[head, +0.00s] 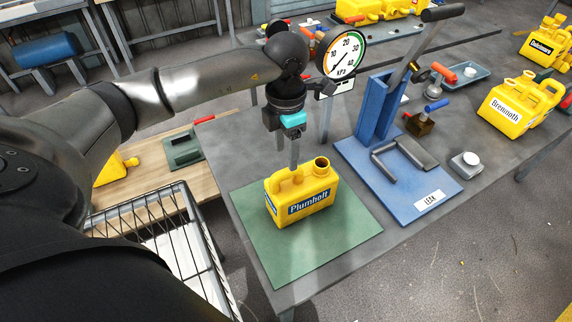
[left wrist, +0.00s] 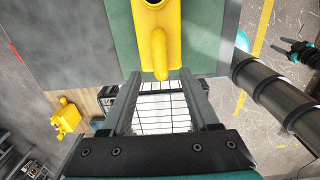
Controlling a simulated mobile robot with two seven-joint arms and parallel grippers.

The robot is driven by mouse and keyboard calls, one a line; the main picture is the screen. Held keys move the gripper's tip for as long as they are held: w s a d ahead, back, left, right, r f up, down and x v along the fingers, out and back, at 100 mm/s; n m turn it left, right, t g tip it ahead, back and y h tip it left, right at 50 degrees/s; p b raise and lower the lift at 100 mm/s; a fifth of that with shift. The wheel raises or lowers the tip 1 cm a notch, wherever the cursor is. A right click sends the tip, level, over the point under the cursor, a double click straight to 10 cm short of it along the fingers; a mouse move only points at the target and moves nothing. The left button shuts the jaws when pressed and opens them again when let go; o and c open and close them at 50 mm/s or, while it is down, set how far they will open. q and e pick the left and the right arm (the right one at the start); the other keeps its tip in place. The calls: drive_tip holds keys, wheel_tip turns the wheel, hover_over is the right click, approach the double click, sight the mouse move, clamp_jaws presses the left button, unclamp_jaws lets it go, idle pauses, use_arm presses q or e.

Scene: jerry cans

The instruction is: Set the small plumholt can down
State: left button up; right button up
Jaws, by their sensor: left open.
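The small yellow Plumholt can (head: 300,195) stands upright on the green mat (head: 258,250) at the near end of the grey table. Its dark blue label faces the front and its open round mouth is at the right of its top. My left gripper (head: 294,160) comes down over the can's handle. In the left wrist view its fingers (left wrist: 161,78) are spread, with the end of the yellow can (left wrist: 160,45) between the tips and a gap on each side. A dark gripper-like part, seemingly my right gripper (left wrist: 287,47), shows small at the right edge.
A yellow Bremnoth can (head: 510,110) stands farther right. A wire basket (head: 150,215) and a wooden bench (head: 150,180) are at the left.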

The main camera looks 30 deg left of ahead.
use_arm(q)
drive_tip(key=shift+r, duration=2.15)
